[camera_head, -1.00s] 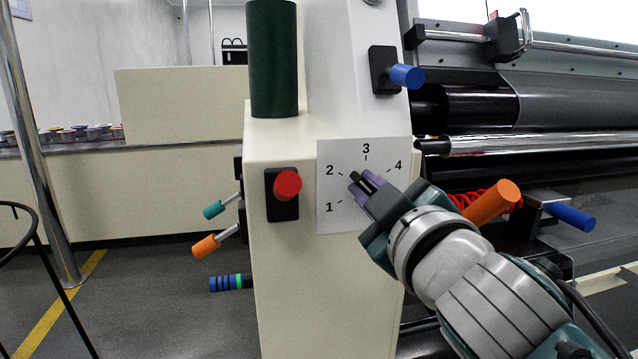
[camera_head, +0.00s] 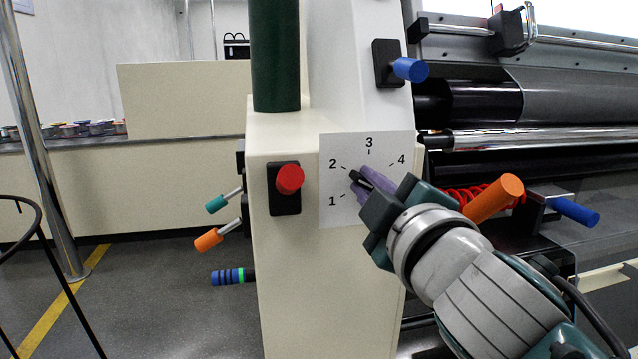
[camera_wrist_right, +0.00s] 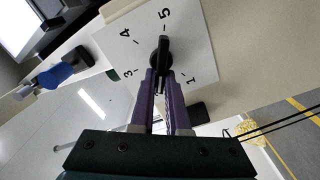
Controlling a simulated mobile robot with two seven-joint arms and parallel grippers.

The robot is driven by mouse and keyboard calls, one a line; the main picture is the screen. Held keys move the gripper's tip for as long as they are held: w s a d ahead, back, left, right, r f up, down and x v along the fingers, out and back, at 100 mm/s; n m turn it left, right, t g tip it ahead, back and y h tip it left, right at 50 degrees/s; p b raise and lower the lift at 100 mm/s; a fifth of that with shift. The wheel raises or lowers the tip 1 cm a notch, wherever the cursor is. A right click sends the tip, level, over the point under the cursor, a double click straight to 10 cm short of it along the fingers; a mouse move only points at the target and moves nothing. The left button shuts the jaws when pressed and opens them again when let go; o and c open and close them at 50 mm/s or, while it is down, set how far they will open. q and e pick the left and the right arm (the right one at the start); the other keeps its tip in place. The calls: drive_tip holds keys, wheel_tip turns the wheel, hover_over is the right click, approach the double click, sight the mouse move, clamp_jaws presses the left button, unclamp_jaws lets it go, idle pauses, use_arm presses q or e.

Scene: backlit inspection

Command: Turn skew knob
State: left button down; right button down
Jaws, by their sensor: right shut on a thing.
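The skew knob (camera_wrist_right: 162,48) is a black bar-shaped knob on a white dial plate (camera_head: 340,215) numbered around it. My right gripper (camera_head: 364,182) is shut on the knob, with its purple fingers on either side of the bar. In the right wrist view the fingers (camera_wrist_right: 160,85) straddle the knob, and the marks 1, 3, 4 and 5 show around it. In the head view the knob's visible end points up and left, near mark 2. Mark 5 is hidden there behind my right gripper. My left gripper is not in view.
A red knob (camera_head: 290,179) sits left of the plate, and a blue knob (camera_head: 409,69) above it. An orange handle (camera_head: 494,199) and a blue handle (camera_head: 573,211) stand right of my right wrist. Teal (camera_head: 218,203) and orange (camera_head: 209,239) levers stick out left.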

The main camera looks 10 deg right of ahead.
drive_tip(key=c, duration=0.9)
unclamp_jaws()
drive_tip(key=s, duration=1)
drive_tip(key=shift+d, duration=0.15)
drive_tip(key=shift+d+p, duration=0.1)
drive_tip(key=shift+p, duration=0.25)
drive_tip(key=s+d+r+m+g+h+p, duration=0.25)
drive_tip(key=d+m+g+p, duration=0.2)
drive_tip(key=p, duration=0.25)
drive_tip(key=s+r+m+g+y+p, duration=0.1)
drive_tip(key=s+r+m+g+p, duration=0.15)
drive_tip(key=s+g+p, duration=0.55)
drive_tip(key=s+r+m+g+y+p, duration=0.1)
drive_tip(key=s+m+g+p, duration=0.3)
drive_tip(key=s, duration=0.8)
wheel_tip(320, 180, up, 36)
drive_tip(key=t+p, duration=0.2)
drive_tip(key=p, duration=3.4)
drive_tip(key=shift+w+a+n+p, duration=0.15)
drive_tip(key=shift+w+n+p, duration=0.15)
